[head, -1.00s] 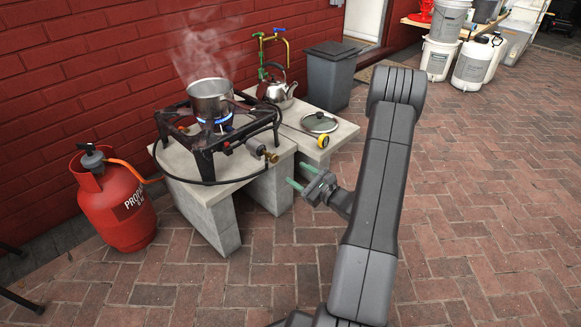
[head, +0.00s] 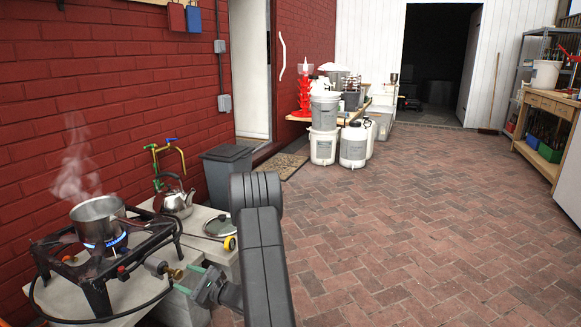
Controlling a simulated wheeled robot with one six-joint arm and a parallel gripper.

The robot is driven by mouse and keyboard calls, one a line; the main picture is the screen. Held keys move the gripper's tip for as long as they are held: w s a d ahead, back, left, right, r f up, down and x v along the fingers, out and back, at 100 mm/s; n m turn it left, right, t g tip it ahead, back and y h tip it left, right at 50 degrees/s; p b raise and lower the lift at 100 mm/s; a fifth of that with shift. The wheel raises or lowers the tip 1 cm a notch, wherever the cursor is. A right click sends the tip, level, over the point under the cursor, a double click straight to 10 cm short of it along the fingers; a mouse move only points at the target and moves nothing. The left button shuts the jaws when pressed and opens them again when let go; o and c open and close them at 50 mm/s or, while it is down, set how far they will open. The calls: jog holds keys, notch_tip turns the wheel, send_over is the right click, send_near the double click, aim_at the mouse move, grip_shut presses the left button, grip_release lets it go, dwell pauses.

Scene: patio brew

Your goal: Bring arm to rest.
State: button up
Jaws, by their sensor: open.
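My gripper (head: 202,283) is at the lower left of the head view, in front of the block stand and to the right of the burner. Its green-tipped fingers are apart with nothing between them. The tips point left toward the burner's brass valve (head: 173,271); whether they touch it I cannot tell. My arm is bent, with its elbow raised at the lower middle of the view.
A steaming pot (head: 97,218) sits over a blue flame on the burner (head: 98,268). A kettle (head: 175,203) and a lid (head: 217,227) stand behind. A grey bin (head: 228,178) is by the wall. Brick paving (head: 430,240) to the right is clear.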

aim_at(180, 276)
jog(key=b+x, duration=0.1)
jog(key=x, duration=0.4)
jog(key=shift+f, duration=0.1)
jog(key=shift+w+a+p, duration=0.1)
jog(key=shift+a+p, duration=0.15)
jog(key=shift+p, duration=0.05)
jog(key=shift+m+p, duration=0.3)
jog(key=shift+p, duration=0.05)
jog(key=shift+b, duration=0.45)
